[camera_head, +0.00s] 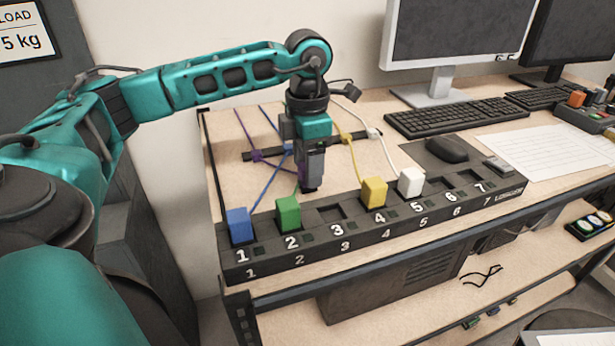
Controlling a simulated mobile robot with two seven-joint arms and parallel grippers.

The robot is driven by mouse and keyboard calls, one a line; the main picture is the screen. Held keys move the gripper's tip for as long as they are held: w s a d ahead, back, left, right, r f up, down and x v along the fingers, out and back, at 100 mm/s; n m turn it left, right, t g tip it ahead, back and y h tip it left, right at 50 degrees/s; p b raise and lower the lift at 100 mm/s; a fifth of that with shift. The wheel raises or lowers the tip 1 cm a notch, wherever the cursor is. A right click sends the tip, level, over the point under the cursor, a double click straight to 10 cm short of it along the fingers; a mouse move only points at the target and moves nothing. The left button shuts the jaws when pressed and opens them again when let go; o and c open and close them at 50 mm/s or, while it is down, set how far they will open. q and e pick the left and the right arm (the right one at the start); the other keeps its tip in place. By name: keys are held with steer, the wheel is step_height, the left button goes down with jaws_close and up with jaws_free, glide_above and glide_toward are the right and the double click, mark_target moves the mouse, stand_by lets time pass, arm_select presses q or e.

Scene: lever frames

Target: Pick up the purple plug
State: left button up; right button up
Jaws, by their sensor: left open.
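My left gripper (309,186) hangs pointing down above the desk, just behind the numbered black socket strip (345,249) near slot 3. Its jaws are open, though the gap between the fingers is hard to see. A purple cable (278,167) runs from the back left through a purple clip (257,156) on a thin black bar and passes behind my left gripper. I cannot make out the purple plug itself; the gripper may cover it. Slot 3 (331,213) looks empty. My right gripper is not in view.
A blue plug (240,226), green plug (288,213), yellow plug (373,192) and white plug (411,182) stand in slots 1, 2, 4 and 5. Slots 6 and 7 look empty. A mouse (446,149), keyboard (455,115) and monitor (457,30) stand right.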

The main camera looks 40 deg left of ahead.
arm_select(q)
steer(key=shift+f, duration=0.4)
steer(key=shift+c, duration=0.2)
steer(key=c, duration=1)
steer(key=shift+r, duration=0.1)
